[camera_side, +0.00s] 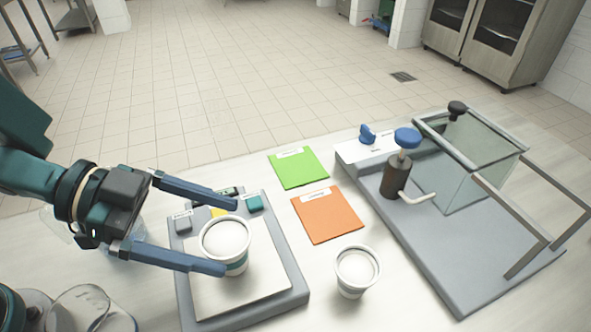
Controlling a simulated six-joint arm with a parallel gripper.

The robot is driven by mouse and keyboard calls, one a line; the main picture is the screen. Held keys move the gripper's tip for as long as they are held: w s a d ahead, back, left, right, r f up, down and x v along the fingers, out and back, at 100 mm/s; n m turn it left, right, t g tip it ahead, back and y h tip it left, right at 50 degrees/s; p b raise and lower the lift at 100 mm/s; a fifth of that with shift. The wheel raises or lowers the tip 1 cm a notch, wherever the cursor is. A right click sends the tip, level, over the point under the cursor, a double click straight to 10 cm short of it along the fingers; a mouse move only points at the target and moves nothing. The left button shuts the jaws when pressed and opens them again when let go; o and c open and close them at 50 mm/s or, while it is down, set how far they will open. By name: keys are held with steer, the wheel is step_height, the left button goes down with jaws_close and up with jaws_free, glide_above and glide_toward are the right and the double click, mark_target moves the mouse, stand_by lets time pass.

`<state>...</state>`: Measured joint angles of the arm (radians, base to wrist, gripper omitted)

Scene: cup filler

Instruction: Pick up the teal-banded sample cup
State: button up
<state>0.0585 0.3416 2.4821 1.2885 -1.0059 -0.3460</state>
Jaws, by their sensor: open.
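The teal-banded sample cup (237,266) is white with a teal band low on its side and pale contents up near its rim. It stands upright on the square plate of a grey scale-like device (282,284). My gripper (231,237) is open, with its two blue fingers pointing right. One finger lies on the far side of the cup and the other on the near side, in front of part of its left. I cannot tell whether either finger touches it.
A second white cup (356,272) stands on the table to the right. A green card (298,169) and an orange card (327,215) lie behind. A dispenser with a glass tank (475,165) fills the right side. Clear vessels (80,312) stand at the front left.

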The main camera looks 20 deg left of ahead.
mark_target(242, 242)
steer(key=shift+w+d+f, duration=0.1)
steer(key=shift+d+f, duration=0.05)
steer(key=shift+f, duration=0.25)
steer(key=shift+x, duration=2.35)
steer(key=shift+c, duration=0.3)
